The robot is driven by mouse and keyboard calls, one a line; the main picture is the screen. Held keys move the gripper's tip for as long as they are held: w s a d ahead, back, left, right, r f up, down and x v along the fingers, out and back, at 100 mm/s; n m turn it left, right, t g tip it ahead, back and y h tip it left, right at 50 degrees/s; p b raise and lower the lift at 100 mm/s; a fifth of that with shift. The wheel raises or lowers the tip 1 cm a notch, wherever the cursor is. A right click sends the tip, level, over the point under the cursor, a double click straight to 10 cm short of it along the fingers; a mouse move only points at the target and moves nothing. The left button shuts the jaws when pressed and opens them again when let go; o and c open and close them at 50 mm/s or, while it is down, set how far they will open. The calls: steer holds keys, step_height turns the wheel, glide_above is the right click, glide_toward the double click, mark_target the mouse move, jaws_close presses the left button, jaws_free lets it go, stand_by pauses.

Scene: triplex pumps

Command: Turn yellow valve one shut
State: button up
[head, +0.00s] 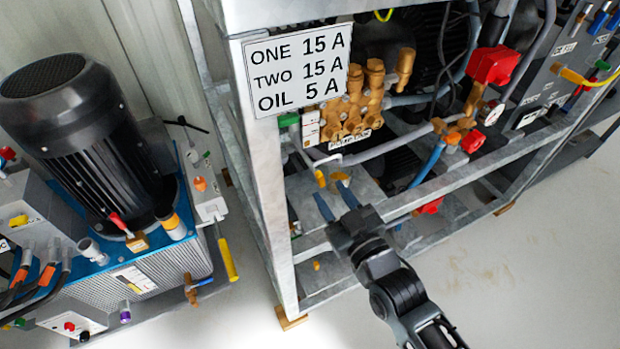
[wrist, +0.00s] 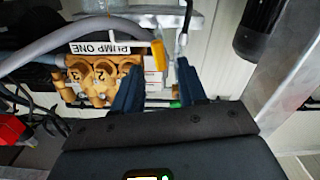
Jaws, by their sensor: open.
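A yellow valve handle (head: 320,178) hangs from a pale fitting on the front of the pump one frame, below the brass pump block. It also shows in the wrist view (wrist: 158,54), just ahead of the fingertips and roughly between them. My gripper (head: 328,189) is open, with two blue fingers apart and nothing held. It reaches up to the handle from below in the head view, and its fingers also show in the wrist view (wrist: 156,66). I cannot tell whether a finger touches the handle.
The brass pump block (head: 352,105) and a grey hose (wrist: 115,28) are close to the handle. A galvanised post (head: 257,180) with a sign (head: 296,70) stands left of my gripper. A metal shelf rail (head: 450,178) runs to the right. Floor at lower right is clear.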

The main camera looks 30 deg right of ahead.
mark_target(322, 181)
steer(key=w, duration=0.7)
steer(key=shift+w+b, duration=0.3)
jaws_close()
